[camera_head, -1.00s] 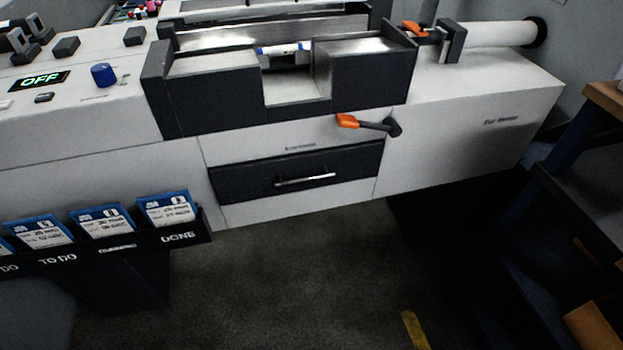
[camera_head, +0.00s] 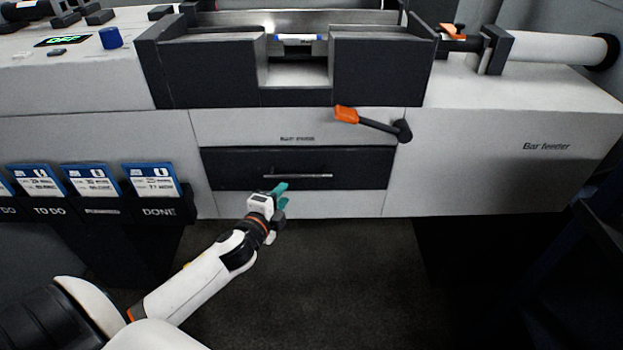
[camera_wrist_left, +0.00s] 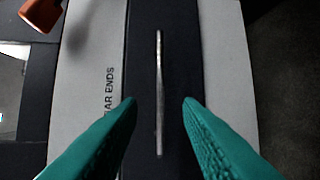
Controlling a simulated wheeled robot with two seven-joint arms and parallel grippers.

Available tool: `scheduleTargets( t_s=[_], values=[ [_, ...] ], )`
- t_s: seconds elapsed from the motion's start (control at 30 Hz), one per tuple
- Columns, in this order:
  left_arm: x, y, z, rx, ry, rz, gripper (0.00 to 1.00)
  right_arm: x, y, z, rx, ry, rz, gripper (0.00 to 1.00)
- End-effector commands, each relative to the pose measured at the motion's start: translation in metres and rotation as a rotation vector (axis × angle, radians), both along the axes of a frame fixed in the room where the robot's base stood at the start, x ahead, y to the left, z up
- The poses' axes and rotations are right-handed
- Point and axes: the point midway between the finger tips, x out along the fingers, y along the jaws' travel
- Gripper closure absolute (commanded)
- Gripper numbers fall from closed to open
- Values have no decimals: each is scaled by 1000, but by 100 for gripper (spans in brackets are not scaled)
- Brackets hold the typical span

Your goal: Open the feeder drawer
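The feeder drawer (camera_head: 230,170) is a dark panel in the white machine front, and it looks shut. Its thin silver bar handle (camera_head: 298,176) runs across the front. In the left wrist view the handle (camera_wrist_left: 159,95) stands upright in the picture, between the green fingertips and apart from both. My left gripper (camera_head: 282,192) is close to the drawer, at the left part of the handle in the head view. In the left wrist view the gripper (camera_wrist_left: 159,102) is open and empty. My right gripper is not in view.
An orange-tipped lever (camera_head: 375,122) sticks out above the drawer's right end. A rack with blue-topped cards (camera_head: 152,181) hangs to the left, its right pocket labelled DONE. The dark floor (camera_head: 330,275) below the drawer is clear.

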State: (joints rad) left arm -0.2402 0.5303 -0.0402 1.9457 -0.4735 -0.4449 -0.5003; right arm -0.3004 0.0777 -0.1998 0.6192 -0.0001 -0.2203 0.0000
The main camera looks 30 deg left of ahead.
Motion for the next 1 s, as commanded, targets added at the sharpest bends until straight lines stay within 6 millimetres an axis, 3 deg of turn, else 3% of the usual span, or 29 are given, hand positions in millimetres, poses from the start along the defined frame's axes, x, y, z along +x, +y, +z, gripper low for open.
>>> scheduleTargets(
  t_s=[0.3,0.5,0.7,0.97,1.0],
  values=[
    [63,9,-11,-4,-1,1,68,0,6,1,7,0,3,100],
    [91,13,-17,-4,0,1,68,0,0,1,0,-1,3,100],
    [103,15,-19,-4,0,0,68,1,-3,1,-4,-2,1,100],
    [103,15,-20,-4,1,0,68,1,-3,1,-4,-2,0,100],
    [103,15,-20,-4,1,0,74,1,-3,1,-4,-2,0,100]
  ],
)
